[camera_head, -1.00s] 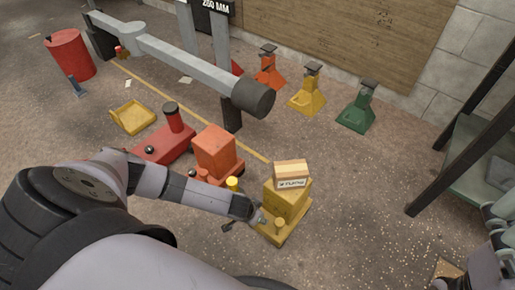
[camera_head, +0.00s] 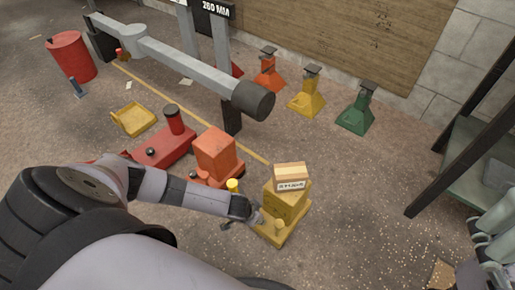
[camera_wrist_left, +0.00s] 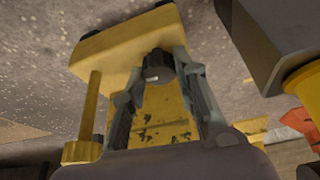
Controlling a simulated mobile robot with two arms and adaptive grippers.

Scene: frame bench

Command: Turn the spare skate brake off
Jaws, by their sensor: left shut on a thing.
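A yellow skate (camera_head: 293,232) with a raised box-like body stands on the floor, bearing a wooden block (camera_head: 291,177) with a white label. I take it for the spare skate. My left gripper (camera_head: 254,217) is at its left side, low down. In the left wrist view, the fingers (camera_wrist_left: 160,72) are shut around a small dark knob-like part (camera_wrist_left: 160,62) beside the yellow body (camera_wrist_left: 165,118). This part may be the brake; the fingers hide some of it. A yellow post (camera_wrist_left: 90,105) stands beside the left finger.
A red-orange skate with a block (camera_head: 215,152) and a red skate (camera_head: 166,147) stand to the left. A grey beam (camera_head: 185,60) crosses above. Orange, yellow (camera_head: 308,95) and green (camera_head: 356,111) stands line the back.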

